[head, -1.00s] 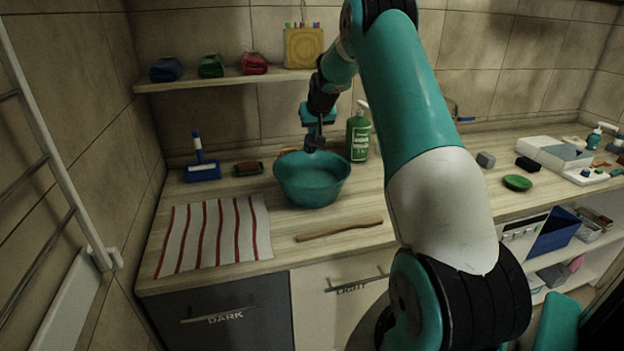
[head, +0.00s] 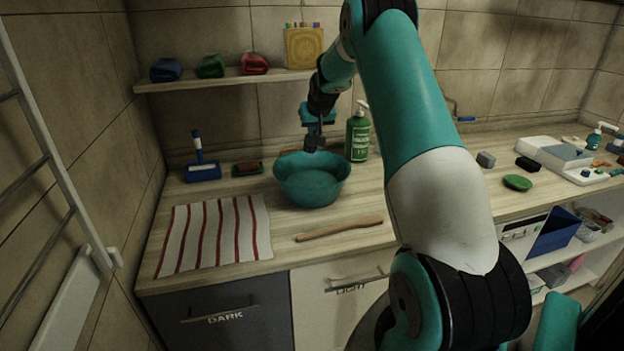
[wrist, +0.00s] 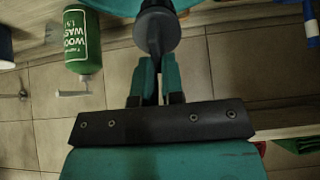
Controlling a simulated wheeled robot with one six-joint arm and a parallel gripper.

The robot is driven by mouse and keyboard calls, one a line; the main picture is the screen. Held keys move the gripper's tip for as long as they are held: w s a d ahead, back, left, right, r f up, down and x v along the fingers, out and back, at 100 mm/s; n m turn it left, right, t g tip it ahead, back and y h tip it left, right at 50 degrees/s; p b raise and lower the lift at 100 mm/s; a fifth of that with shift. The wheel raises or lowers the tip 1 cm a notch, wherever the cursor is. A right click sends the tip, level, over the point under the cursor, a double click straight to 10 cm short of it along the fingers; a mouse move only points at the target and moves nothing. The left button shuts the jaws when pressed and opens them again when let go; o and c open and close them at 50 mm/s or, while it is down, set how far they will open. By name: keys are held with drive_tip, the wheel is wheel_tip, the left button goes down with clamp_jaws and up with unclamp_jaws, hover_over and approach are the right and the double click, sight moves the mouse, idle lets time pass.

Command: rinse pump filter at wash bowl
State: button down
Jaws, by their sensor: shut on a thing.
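The teal wash bowl (head: 312,190) stands on the wooden counter, and a bit of teal shows at the top edge of the wrist view (wrist: 180,4). My gripper (head: 313,136) points down at the bowl's back rim. In the wrist view its fingers (wrist: 157,88) are closed around a dark grey piece with a round, disc-like part (wrist: 156,28), which I take to be the pump filter. The filter is at the bowl, but whether it touches the bowl is unclear. The bowl's inside is dim, and I cannot tell any water in it.
A green wool-wash bottle (head: 358,138) stands close right of the bowl. A wooden stick (head: 338,229) lies in front, and a striped towel (head: 215,232) left. A blue-and-white tool (head: 202,168) and a brush (head: 248,168) are behind the towel. A shelf (head: 230,78) hangs above.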

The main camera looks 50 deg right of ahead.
drive_tip(key=shift+r, duration=0.1)
drive_tip(key=shift+r+p, duration=1.2)
drive_tip(key=shift+r, duration=0.75)
